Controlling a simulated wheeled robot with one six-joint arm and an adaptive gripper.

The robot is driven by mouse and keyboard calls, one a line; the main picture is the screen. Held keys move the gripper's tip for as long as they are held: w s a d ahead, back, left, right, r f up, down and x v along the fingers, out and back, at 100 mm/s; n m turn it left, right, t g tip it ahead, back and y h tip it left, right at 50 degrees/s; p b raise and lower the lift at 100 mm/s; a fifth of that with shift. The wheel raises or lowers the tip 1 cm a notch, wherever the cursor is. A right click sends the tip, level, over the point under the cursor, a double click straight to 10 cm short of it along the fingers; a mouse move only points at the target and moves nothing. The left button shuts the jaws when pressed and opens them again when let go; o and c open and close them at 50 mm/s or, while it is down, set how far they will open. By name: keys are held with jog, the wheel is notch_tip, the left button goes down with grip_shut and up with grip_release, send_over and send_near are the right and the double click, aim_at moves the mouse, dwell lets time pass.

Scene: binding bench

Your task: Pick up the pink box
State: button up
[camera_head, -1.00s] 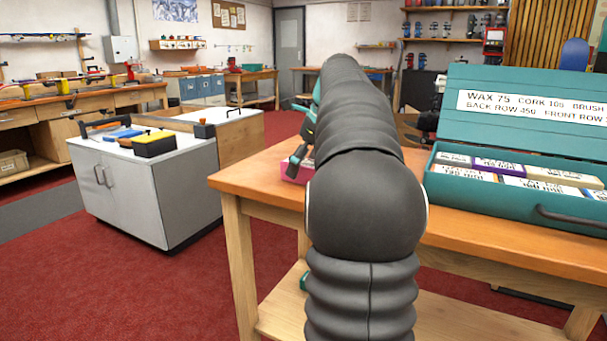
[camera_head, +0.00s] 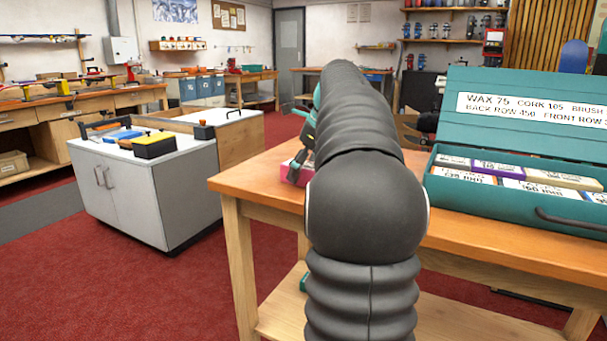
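The pink box (camera_head: 289,173) sits on the wooden bench top, near its left end. Only its left part shows; my dark arm hides the rest. My gripper (camera_head: 297,172) is at the box, and a dark finger overlaps the box's near left side. The other finger is hidden behind my arm, so I cannot tell whether the gripper is open or shut on the box.
An open teal case (camera_head: 497,202) with several labelled blocks stands on the bench (camera_head: 250,183), to the right of my arm. A grey cabinet (camera_head: 145,194) with a black and yellow box (camera_head: 154,145) on top stands at the left. Red floor lies between them.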

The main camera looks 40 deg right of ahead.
jog(key=c, duration=1)
jog(key=shift+r, duration=0.2)
jog(key=shift+c, duration=0.3)
